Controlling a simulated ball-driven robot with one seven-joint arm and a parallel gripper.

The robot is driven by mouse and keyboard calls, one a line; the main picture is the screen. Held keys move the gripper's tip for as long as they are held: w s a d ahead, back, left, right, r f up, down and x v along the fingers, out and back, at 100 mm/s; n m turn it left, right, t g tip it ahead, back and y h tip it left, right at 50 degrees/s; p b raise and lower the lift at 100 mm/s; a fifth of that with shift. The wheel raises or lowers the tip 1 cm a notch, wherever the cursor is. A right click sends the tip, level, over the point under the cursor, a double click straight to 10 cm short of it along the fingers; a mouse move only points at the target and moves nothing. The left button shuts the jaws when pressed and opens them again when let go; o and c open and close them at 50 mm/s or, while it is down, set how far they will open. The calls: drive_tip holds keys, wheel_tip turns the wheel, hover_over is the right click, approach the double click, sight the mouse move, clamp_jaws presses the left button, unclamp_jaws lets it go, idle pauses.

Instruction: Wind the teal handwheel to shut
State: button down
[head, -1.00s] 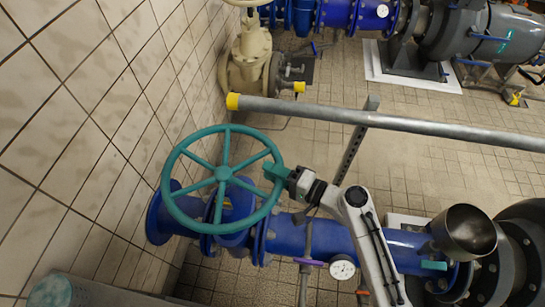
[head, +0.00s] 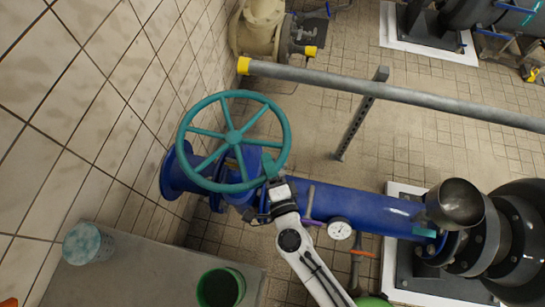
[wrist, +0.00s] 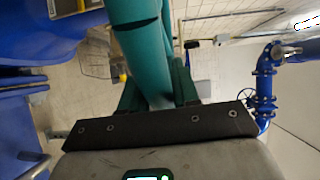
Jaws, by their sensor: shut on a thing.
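The teal handwheel (head: 192,113) stands on a blue valve at the end of a blue pipe (head: 350,206), near the tiled wall. Its round rim, spokes and hub show in the head view. My gripper (head: 273,170) is at the lower right of the rim, with its teal fingers on it. In the wrist view the thick teal rim (wrist: 143,45) runs down between the two fingers of my gripper (wrist: 158,90), which are shut on it. The exact contact is partly hidden by the rim.
A grey rail (head: 400,95) with a yellow end crosses behind the wheel. A gauge (head: 340,230) and a steel bowl (head: 455,203) sit along the pipe. A grey surface (head: 130,270) in front holds a speckled teal container (head: 86,244) and a green cup (head: 220,288).

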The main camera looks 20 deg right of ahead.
drive_tip(key=shift+s+a+m+h, duration=0.15)
drive_tip(key=shift+a+m+h, duration=0.15)
drive_tip(key=c, duration=0.9)
unclamp_jaws()
drive_tip(key=shift+s+a+r+b, duration=0.1)
drive_tip(key=shift+s+a+b, duration=0.25)
drive_tip(key=shift+s, duration=1.4)
drive_tip(key=shift+s+a+r+b, duration=0.15)
drive_tip(key=shift+s+b, duration=0.35)
drive_tip(key=shift+s, duration=1.3)
drive_tip(key=shift+s+a+r+b, duration=0.1)
drive_tip(key=shift+s+a+b, duration=0.25)
drive_tip(key=shift+s, duration=1.4)
drive_tip(key=shift+d, duration=0.1)
drive_tip(key=shift+c, duration=0.5)
